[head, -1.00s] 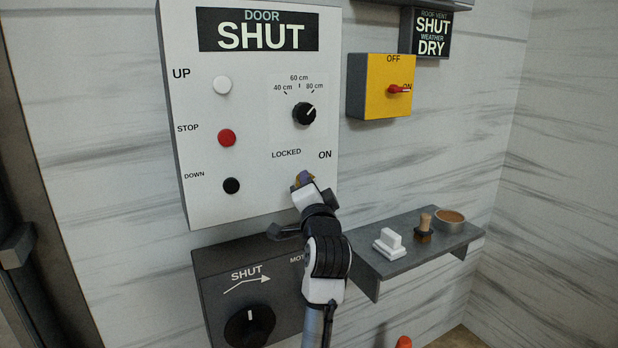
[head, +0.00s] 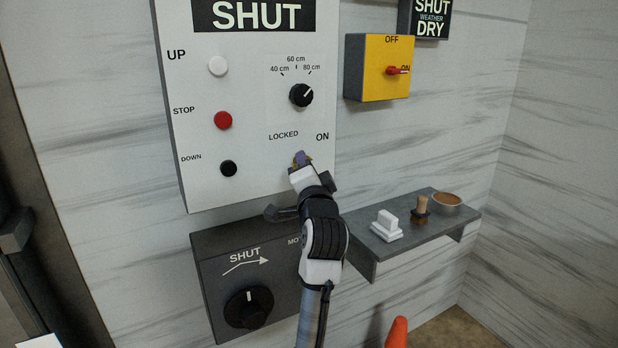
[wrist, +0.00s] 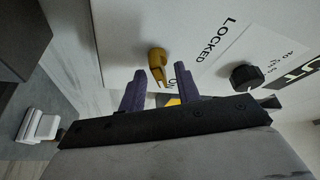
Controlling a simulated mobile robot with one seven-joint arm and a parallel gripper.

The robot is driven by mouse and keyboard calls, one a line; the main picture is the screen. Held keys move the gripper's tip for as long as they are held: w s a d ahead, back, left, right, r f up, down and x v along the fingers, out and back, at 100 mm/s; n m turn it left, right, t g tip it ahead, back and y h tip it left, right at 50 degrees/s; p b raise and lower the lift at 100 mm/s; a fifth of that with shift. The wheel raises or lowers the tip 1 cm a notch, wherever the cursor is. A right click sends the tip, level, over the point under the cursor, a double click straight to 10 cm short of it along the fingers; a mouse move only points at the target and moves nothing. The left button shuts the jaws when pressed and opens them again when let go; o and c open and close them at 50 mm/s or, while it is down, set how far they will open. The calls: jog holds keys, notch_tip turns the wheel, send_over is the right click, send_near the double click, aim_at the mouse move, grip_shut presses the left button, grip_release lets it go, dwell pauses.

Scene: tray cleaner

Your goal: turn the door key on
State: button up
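The brass door key (wrist: 157,62) sticks out of the white panel (head: 250,185), close to the LOCKED label (wrist: 217,38). The ON label (head: 322,137) is to the right of LOCKED in the head view. My gripper (wrist: 159,84) is open, with its two purple fingers apart. The key's outer end lies at the gap between the fingertips, and neither finger clearly touches it. In the head view my gripper (head: 303,160) is at the panel just below LOCKED and hides most of the key.
A black height knob (head: 302,95) sits above the key. UP, STOP (head: 223,120) and DOWN buttons are on the left. A dark box with a knob (head: 249,308) is below, a yellow switch box (head: 384,68) at upper right, and a shelf (head: 385,245) with small items at right.

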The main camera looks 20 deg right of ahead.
jog(key=b+v, duration=0.4)
jog(key=v, duration=0.9)
jog(key=shift+s+a, duration=0.15)
jog(key=shift+s, duration=0.15)
